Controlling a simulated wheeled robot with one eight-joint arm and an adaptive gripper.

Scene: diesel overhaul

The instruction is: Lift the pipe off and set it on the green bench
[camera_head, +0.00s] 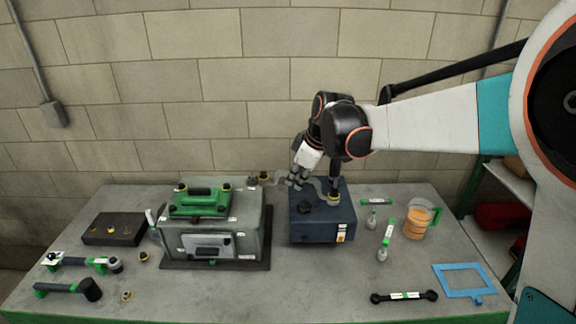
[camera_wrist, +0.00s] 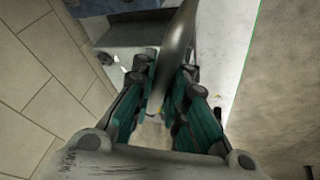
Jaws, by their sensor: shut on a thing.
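A thin, curved grey pipe (camera_head: 318,185) spans between the grey engine block (camera_head: 250,220) and the dark blue box (camera_head: 322,226). Its right end is at a yellow-ringed fitting (camera_head: 333,199) on the blue box; its left end is near the block's top right corner. I cannot tell whether the ends touch their fittings. My gripper (camera_head: 292,180) is shut on the pipe near its middle. In the wrist view the pipe (camera_wrist: 180,45) runs between the green-sided fingers of my gripper (camera_wrist: 162,90). The bench (camera_head: 300,290) has a grey top and a green front edge.
A dark tray (camera_head: 112,229) and tools (camera_head: 70,288) lie at left. Small bottles (camera_head: 387,235), an orange-filled jug (camera_head: 420,220), a blue frame (camera_head: 462,280) and a black bar tool (camera_head: 404,296) are at right. The front middle is clear.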

